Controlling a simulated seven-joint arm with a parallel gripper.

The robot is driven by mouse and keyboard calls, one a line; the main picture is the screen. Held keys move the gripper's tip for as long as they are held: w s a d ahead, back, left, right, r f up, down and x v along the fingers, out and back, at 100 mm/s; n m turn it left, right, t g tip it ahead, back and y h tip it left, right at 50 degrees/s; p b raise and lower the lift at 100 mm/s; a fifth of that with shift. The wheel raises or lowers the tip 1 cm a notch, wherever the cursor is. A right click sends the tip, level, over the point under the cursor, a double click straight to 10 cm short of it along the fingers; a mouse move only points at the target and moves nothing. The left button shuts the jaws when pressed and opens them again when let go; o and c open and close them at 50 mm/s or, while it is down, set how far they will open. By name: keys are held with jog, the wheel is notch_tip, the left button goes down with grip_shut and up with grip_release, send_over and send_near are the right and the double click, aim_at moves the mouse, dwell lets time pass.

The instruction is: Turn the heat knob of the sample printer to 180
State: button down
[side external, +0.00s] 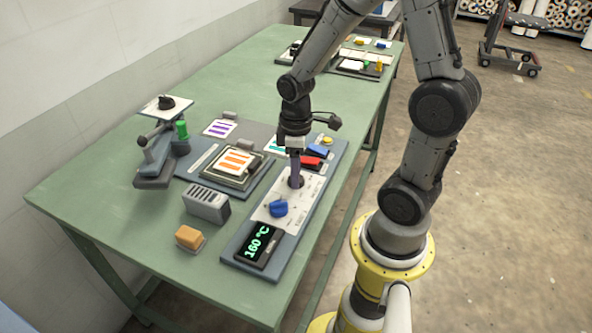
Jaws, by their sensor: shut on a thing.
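The sample printer's control panel is a long blue-grey base with a white plate (306,203). A display (258,246) at its near end reads 160 °C in green. My gripper (296,174) points straight down over the plate and is shut on a dark round knob (296,183). The fingers hide most of this knob, so its pointer and scale cannot be read. A blue knob (278,208) stands on the same plate, between the gripper and the display, apart from the fingers. Which knob is marked for heat is too small to read.
A red block (307,163), a blue block (318,151) and a yellow button (327,140) sit behind the gripper. To the left are a printing bed with an orange-striped sheet (236,162), a grey slotted block (207,203) and an orange block (190,238).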

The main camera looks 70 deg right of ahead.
jog(key=m, duration=0.5)
jog(key=shift+m, duration=0.3)
jog(key=m, duration=0.5)
jog(key=shift+m, duration=0.4)
jog(key=shift+c, duration=1.6)
grip_release()
notch_tip(320, 180, up, 14)
